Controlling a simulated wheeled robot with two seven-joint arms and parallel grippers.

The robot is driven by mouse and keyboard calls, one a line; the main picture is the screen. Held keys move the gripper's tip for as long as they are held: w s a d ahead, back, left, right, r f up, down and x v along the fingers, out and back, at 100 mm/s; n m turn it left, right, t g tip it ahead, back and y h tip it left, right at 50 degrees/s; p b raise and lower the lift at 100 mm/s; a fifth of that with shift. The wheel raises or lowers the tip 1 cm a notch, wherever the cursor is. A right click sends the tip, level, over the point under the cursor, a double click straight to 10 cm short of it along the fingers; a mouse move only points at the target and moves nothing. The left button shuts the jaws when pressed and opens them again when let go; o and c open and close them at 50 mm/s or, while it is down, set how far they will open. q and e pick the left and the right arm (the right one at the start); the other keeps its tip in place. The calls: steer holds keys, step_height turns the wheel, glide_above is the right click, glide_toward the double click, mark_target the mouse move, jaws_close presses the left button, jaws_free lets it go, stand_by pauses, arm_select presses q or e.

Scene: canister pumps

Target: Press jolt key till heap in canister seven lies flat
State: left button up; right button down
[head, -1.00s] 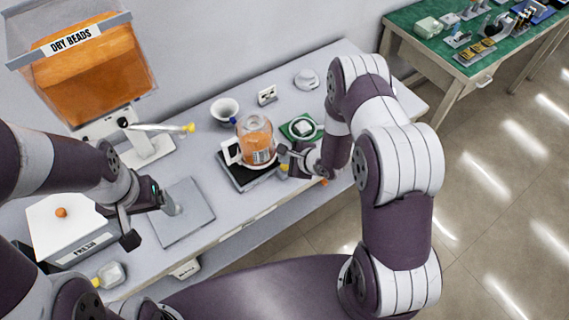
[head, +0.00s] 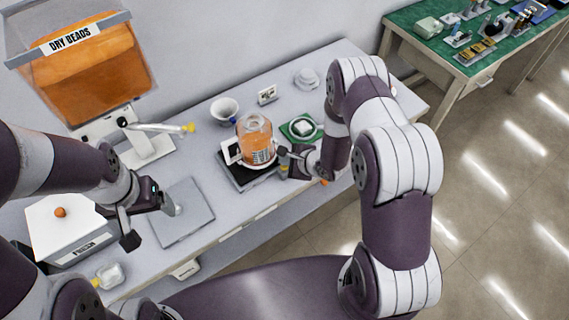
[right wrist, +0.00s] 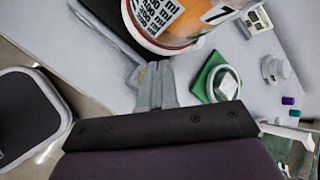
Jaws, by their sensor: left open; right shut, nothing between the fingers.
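Canister seven (head: 256,143), clear with orange beads inside and a printed scale, stands on a dark plate device (head: 236,180) at the middle of the table. In the right wrist view its lower part (right wrist: 178,28) shows a "7" on its label. The bead surface is too small to judge as flat or heaped. My right gripper (head: 284,153) is shut and empty beside the canister's right side. My left gripper (head: 152,222) is open and empty above a grey plate.
A hopper (head: 90,70) labelled DRY BEADS, with a spout, stands at the back left. A white bowl (head: 224,110), a small card (head: 267,95), a green mat (head: 301,128) and a white lidded piece (head: 306,78) lie around the canister. A white box (head: 65,232) is at left.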

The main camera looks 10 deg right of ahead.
mark_target(287, 167)
steer(key=shift+f+b, duration=0.45)
steer(key=shift+f, duration=0.3)
stand_by(0.4)
steer(key=shift+r, duration=0.1)
steer(key=shift+r+p, duration=1.05)
steer(key=shift+p, duration=0.05)
step_height(287, 167, up, 5)
steer(key=p, duration=0.5)
steer(key=shift+r, duration=0.1)
stand_by(0.5)
